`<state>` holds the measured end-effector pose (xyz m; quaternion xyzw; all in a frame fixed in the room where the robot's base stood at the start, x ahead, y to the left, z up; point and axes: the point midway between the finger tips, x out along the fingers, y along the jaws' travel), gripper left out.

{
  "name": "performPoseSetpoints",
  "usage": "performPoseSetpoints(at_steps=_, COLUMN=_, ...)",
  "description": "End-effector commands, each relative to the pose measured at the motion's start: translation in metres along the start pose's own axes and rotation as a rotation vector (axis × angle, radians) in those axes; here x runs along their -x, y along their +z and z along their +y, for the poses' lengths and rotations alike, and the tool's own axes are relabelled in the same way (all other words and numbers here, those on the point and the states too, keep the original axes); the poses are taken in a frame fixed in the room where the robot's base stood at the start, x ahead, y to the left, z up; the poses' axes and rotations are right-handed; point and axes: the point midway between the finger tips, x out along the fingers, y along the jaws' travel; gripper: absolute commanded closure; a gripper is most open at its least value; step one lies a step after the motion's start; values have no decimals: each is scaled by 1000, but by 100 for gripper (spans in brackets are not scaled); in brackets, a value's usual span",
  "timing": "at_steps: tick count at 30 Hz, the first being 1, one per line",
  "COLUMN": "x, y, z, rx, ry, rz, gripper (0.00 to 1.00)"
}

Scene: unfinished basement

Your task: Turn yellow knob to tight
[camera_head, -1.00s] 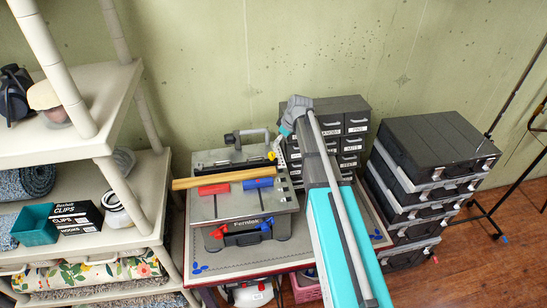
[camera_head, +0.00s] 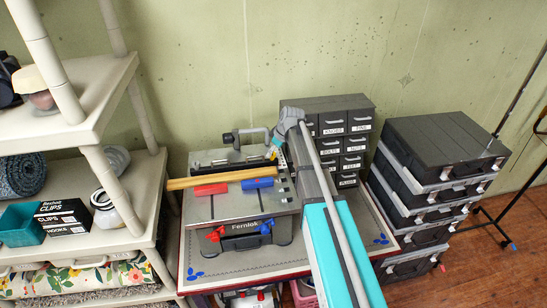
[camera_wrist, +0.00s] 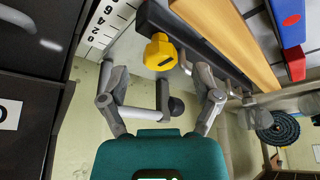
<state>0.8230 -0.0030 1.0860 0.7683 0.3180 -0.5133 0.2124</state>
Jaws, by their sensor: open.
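The yellow knob (camera_wrist: 161,52) is faceted and sits at the end of a dark rail (camera_wrist: 190,38) in the wrist view. My gripper (camera_wrist: 153,72) is open. Its two grey fingers stand apart below the knob, one to each side, and I see no contact with it. In the head view, a small yellow spot (camera_head: 270,154) that may be the knob shows at the back right of the grey Fernlok machine (camera_head: 230,206). My arm's end is just above it there, and the fingertips are largely hidden.
A wooden bar (camera_head: 223,180) lies along the machine above red and blue blocks. A grey bar with a black ball (camera_wrist: 176,106) shows between my fingers. A drawer cabinet (camera_head: 327,103) stands close behind my arm. Stacked cases (camera_head: 440,150) stand right, a cream shelf (camera_head: 130,220) left.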

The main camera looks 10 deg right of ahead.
Motion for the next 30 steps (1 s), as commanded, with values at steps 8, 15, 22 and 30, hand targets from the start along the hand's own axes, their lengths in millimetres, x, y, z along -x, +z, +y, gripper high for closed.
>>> performPoseSetpoints(at_steps=8, x=-16, y=0, z=0, rx=0, ry=0, rz=0, gripper=19)
performPoseSetpoints(at_steps=15, x=-18, y=0, z=0, rx=0, ry=0, rz=0, gripper=19)
performPoseSetpoints(at_steps=22, x=-17, y=0, z=0, rx=0, ry=0, rz=0, gripper=26)
performPoseSetpoints(at_steps=30, x=-17, y=0, z=0, rx=0, ry=0, rz=0, gripper=76)
